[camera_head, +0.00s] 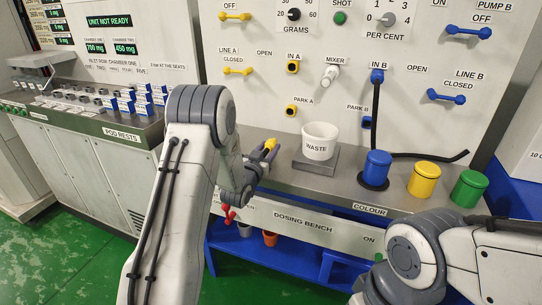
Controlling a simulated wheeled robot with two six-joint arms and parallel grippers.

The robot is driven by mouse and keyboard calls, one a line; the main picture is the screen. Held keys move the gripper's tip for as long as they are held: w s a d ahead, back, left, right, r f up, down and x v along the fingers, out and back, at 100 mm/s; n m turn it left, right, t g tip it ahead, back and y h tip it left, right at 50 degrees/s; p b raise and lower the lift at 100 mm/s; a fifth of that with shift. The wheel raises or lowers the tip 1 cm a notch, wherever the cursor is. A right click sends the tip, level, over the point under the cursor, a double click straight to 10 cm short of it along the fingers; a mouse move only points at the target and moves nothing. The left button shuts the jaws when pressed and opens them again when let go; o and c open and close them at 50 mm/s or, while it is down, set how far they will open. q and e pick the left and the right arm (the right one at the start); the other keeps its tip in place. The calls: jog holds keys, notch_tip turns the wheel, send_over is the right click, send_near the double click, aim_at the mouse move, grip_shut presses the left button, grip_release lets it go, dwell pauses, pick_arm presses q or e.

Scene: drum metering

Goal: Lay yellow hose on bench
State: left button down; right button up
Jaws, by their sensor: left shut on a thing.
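My left gripper (262,154) is over the steel dosing bench (243,137), left of the waste cup. It is shut on the yellow hose (270,144), of which only a small yellow part shows at the jaws. The rest of that hose is hidden, and I cannot tell whether it touches the bench. My right arm shows at the lower right, but its gripper is not in view.
A white waste cup (320,138) stands on a grey block right of my left gripper. Blue (376,163), yellow (424,178) and green (469,187) pots stand farther right. A black hose (376,105) hangs from the blue IN B port and runs behind the blue pot.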

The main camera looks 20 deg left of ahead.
pick_arm(q)
notch_tip(320, 180, down, 2)
jog(key=shift+f, duration=0.1)
